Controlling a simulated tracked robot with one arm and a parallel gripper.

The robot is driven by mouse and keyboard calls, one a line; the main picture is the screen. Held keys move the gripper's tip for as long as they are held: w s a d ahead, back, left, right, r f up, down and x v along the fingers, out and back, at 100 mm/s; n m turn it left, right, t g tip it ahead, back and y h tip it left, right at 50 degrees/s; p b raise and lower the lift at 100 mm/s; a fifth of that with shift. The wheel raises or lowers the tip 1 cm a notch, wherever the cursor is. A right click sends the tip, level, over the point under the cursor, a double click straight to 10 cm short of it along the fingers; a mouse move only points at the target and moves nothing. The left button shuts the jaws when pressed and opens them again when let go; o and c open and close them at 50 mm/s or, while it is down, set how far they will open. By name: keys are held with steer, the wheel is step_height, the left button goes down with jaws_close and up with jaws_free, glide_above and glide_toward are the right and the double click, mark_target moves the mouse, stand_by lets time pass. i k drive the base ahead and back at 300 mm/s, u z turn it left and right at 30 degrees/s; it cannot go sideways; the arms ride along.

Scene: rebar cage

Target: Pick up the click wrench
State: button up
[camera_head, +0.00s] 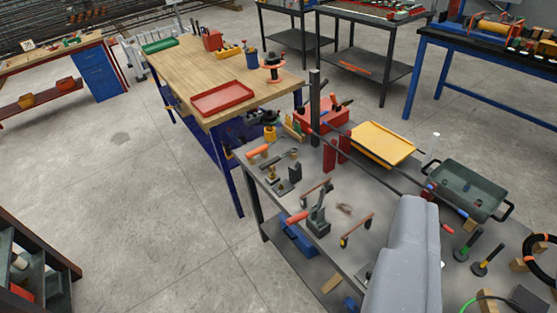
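No tool here can be told for certain as the click wrench. Long dark bar-like tools lie slanting across the grey metal table, one with a blue end (458,212) and one with a red end (447,228), near the green tray. A dark tool with an orange handle (298,216) stands on a small block at the table's middle. A dark wrench-like tool (279,160) lies near the left edge. A large grey rounded part, which looks like my own arm, rises at the bottom right and covers part of the table. My gripper's fingers are not visible.
The grey table (385,210) also holds a yellow tray (383,143), a dark green handled tray (465,190), a red toolbox (318,118) and a black upright post (314,105). A wooden workbench (190,68) stands behind left. Open concrete floor (130,190) lies left.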

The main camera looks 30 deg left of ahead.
mark_target(274, 160)
steer(key=z, duration=0.05)
steer(key=k, duration=1.1)
steer(key=u, duration=0.9)
steer(key=i, duration=1.2)
steer(key=u, duration=0.4)
steer(key=i, duration=1.3)
steer(key=z, duration=1.05)
steer(key=i, duration=0.7)
steer(key=z, duration=0.45)
steer(key=k, duration=0.8)
steer(key=z, duration=0.4)
steer(key=i, duration=0.2)
steer(key=u, duration=0.25)
